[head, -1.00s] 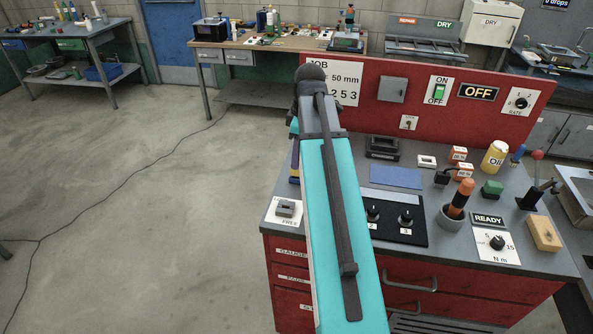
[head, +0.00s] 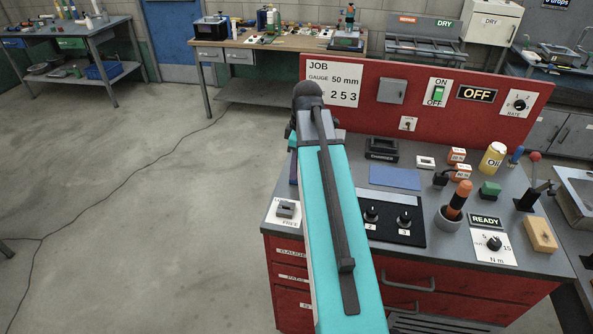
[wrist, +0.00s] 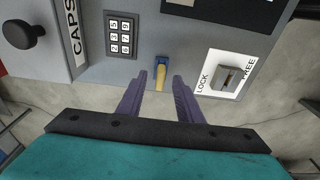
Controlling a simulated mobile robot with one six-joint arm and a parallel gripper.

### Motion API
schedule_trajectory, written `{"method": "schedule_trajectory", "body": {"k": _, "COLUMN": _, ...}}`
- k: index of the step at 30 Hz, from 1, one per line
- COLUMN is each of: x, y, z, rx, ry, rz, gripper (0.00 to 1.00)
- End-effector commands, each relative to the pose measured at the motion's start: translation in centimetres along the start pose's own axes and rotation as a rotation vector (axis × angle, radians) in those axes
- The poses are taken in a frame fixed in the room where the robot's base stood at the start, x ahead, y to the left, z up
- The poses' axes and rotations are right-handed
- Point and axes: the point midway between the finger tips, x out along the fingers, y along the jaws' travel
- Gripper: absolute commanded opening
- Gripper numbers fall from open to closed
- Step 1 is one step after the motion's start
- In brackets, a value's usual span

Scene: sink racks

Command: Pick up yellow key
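The yellow key (wrist: 160,78) shows in the wrist view, upright at the edge of the grey panel, with a small blue part at its top. My gripper (wrist: 159,84) is open, its two purple fingers pointing toward the panel. The key appears between the fingertips, with a gap on each side; I cannot tell how far in depth the tips are from it.
A keypad (wrist: 121,36) lies left of the key. A LOCK/FREE switch plate (wrist: 222,74) lies close on the right. A black knob (wrist: 24,31) is at far left. In the head view the red bench (head: 430,285) stands right; open floor (head: 140,215) is left.

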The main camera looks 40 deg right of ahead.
Motion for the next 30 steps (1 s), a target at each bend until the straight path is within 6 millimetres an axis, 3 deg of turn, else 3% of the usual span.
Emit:
{"method": "schedule_trajectory", "body": {"k": 9, "x": 1.6, "y": 0.0, "z": 0.0, "rx": 0.000, "ry": 0.000, "rz": 0.001, "gripper": 0.33}}
{"method": "schedule_trajectory", "body": {"k": 25, "x": 1.7, "y": 0.0, "z": 0.0, "rx": 0.000, "ry": 0.000, "rz": 0.000, "gripper": 0.33}}
{"method": "schedule_trajectory", "body": {"k": 26, "x": 1.7, "y": 0.0, "z": 0.0, "rx": 0.000, "ry": 0.000, "rz": 0.000, "gripper": 0.31}}
{"method": "schedule_trajectory", "body": {"k": 30, "x": 1.7, "y": 0.0, "z": 0.0, "rx": 0.000, "ry": 0.000, "rz": 0.000, "gripper": 0.07}}
